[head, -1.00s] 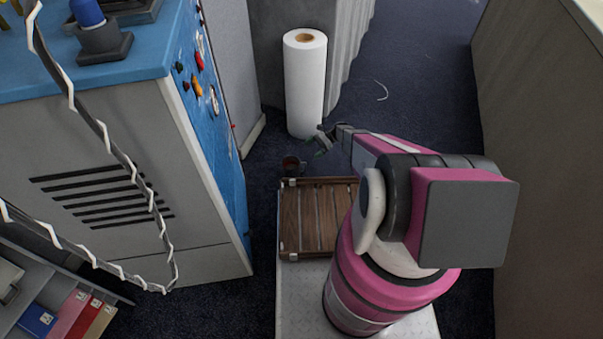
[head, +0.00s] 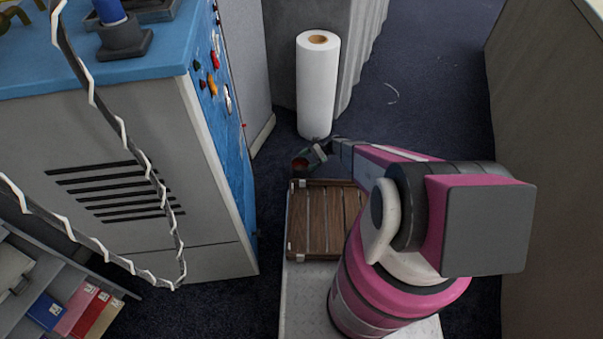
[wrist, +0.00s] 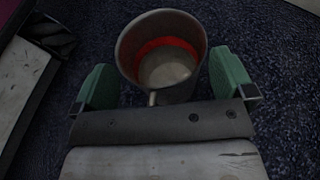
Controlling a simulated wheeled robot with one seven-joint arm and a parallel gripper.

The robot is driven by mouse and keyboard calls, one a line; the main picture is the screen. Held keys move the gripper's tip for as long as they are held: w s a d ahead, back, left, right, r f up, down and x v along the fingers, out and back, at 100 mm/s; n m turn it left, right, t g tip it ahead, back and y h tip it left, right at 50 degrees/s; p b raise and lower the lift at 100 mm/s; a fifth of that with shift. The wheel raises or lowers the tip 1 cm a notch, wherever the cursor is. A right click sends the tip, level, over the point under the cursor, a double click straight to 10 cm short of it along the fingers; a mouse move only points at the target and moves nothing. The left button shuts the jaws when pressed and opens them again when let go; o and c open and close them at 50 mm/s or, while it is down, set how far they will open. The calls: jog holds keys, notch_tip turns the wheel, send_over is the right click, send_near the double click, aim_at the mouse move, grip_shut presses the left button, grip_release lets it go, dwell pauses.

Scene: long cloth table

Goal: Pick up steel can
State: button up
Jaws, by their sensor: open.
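The steel can (wrist: 187,88) is an open grey cylinder with a red-orange band inside. In the wrist view it lies between the two green finger pads of my gripper (wrist: 163,66), with dark gaps showing at its lower sides. My gripper is open around it, and contact with either pad cannot be made out. In the head view the can (head: 299,166) is small and dark, just beyond the wooden slatted tray, with my gripper (head: 317,153) at its upper right. The can's base is hidden.
The slatted tray (head: 317,222) sits on my base's front. A white paper roll (head: 317,90) stands on the floor beyond the gripper. A grey cabinet with a blue top (head: 130,70) is at left, and a beige wall (head: 545,110) at right. Dark carpet lies between.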

jog(key=shift+s+a+f, duration=0.2)
jog(key=shift+a, duration=0.25)
jog(key=c, duration=0.9)
jog(key=shift+c, duration=0.2)
jog(key=shift+r, duration=0.2)
